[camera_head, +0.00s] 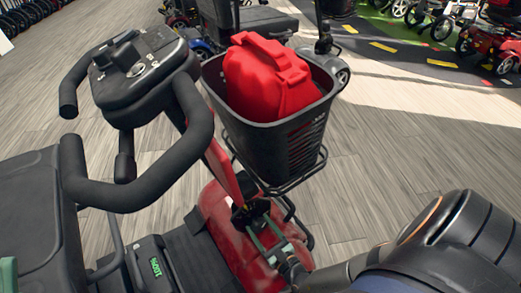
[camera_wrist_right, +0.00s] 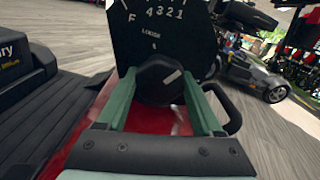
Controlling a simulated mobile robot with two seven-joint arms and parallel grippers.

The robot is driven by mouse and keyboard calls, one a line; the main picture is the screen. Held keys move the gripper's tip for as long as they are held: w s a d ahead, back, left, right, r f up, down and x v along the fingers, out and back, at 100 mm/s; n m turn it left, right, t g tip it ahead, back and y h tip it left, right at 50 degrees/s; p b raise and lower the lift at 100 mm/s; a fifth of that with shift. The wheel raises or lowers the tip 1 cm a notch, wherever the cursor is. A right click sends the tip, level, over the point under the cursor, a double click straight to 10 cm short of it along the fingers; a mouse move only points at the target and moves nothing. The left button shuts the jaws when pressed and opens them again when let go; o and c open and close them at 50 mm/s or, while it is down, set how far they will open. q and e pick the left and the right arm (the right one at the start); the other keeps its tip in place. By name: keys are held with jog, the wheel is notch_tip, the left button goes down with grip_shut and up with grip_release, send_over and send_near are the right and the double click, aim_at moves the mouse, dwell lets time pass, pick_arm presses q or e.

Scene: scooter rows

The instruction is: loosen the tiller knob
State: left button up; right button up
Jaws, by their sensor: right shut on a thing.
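The tiller knob (camera_wrist_right: 160,80) is black and round with a pale mark, in the right wrist view. It sits between the two green fingers of my right gripper (camera_wrist_right: 160,95), which is shut on it. In the head view my right gripper (camera_head: 263,236) reaches to the foot of the red tiller (camera_head: 222,168); the knob is mostly hidden there. A pale green piece at the lower left edge may be part of my left gripper (camera_head: 8,274); its jaws do not show.
The scooter's handlebar and console (camera_head: 140,75) stand above the tiller. The seat (camera_head: 35,215) is at left. Other scooters stand behind; the floor at right is open.

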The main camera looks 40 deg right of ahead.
jog(key=shift+w+n, duration=0.1)
jog(key=shift+n, duration=0.2)
jog(key=n, duration=0.5)
jog(key=shift+r+n+p, duration=0.1)
jog(key=shift+n+p, duration=0.25)
jog(key=shift+n, duration=0.05)
jog(key=n, duration=0.5)
jog(key=shift+w+d+n+p, duration=0.1)
jog(key=shift+n+p, duration=0.3)
jog(key=shift+n, duration=0.3)
jog(key=o, duration=1.4)
jog(key=shift+c, duration=0.2)
jog(key=shift+s, duration=0.2)
